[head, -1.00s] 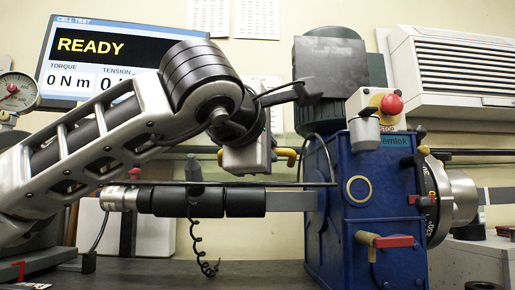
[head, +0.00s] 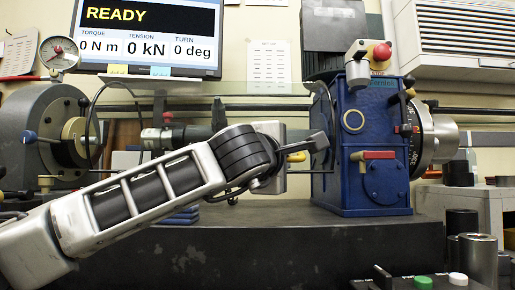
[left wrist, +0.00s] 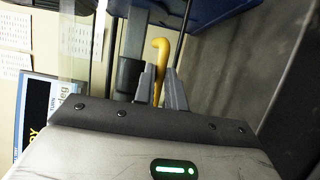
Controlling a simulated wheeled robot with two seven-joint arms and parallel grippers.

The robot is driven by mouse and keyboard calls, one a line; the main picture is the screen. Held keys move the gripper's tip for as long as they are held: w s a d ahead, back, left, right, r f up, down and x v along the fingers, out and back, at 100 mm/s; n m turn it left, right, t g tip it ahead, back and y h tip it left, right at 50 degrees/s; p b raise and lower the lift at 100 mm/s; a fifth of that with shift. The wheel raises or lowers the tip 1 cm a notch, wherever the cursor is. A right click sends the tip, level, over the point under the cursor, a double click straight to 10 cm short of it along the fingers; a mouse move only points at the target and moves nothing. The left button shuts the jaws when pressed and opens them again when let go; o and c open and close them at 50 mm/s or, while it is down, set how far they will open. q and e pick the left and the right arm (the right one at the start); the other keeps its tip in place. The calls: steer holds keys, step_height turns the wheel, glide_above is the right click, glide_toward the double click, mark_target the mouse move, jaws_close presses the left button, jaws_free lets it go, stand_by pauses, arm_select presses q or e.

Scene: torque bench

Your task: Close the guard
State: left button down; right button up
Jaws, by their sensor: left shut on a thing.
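The guard (head: 262,88) looks like a clear panel in front of the shaft, left of the blue gearbox. Its outline is faint, so I cannot tell its exact angle. A yellow handle (head: 297,157) shows just right of my left gripper (head: 283,165) in the head view. In the left wrist view the curved yellow handle (left wrist: 160,68) stands between the two grey fingers of my left gripper (left wrist: 161,85), which are shut on it. My right gripper is not in view.
The blue gearbox (head: 375,185) with a red stop button (head: 382,51) and red lever (head: 379,155) stands close on the right. A grey headstock (head: 50,130) is at the left. The screen (head: 150,30) reads READY. The front bench top (head: 260,215) is mostly clear.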

arm_select(q)
steer(key=c, duration=1.5)
jaws_free()
steer(key=shift+w, duration=0.15)
steer(key=shift+o, duration=0.2)
steer(key=shift+r, duration=0.1)
steer(key=v, duration=1.6)
steer(key=shift+w+a, duration=0.1)
steer(key=shift+a, duration=0.05)
